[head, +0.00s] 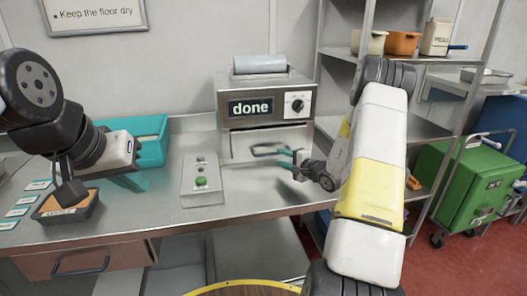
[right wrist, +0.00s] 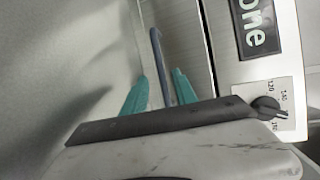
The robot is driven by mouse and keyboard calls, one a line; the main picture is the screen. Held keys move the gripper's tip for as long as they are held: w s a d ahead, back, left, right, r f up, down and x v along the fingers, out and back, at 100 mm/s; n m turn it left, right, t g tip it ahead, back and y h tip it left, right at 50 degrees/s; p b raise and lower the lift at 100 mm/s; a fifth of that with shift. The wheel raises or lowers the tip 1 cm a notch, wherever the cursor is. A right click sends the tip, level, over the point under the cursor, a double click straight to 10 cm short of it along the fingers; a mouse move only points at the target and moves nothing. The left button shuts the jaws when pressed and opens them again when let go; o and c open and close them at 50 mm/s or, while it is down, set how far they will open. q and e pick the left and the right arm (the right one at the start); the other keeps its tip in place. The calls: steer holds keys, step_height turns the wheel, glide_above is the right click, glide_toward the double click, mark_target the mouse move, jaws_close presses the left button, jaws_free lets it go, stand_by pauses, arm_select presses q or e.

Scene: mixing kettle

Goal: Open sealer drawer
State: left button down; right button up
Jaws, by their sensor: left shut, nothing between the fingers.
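The sealer (head: 262,85) stands at the back of the steel counter, its display reading "done". Its drawer (head: 240,147) is the pale front panel below, with a grey bar handle (head: 268,154); I cannot tell whether it is fully shut. My right gripper (head: 287,158) is at the handle's right end in the head view. In the right wrist view, the handle (right wrist: 161,65) runs between its two teal fingers (right wrist: 160,92), which are apart; a gap shows on each side. My left gripper (head: 138,182) is shut and empty over the counter at left, away from the drawer.
A teal bin (head: 150,150) and a black tray with orange contents (head: 66,207) are at left. A shelf rack (head: 400,57) and a green cart (head: 468,180) stand at right.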

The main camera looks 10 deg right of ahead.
mark_target(272, 154)
steer(key=x, duration=0.6)
steer(key=shift+w+a, duration=0.2)
steer(key=shift+w, duration=0.1)
jaws_close()
stand_by(1.1)
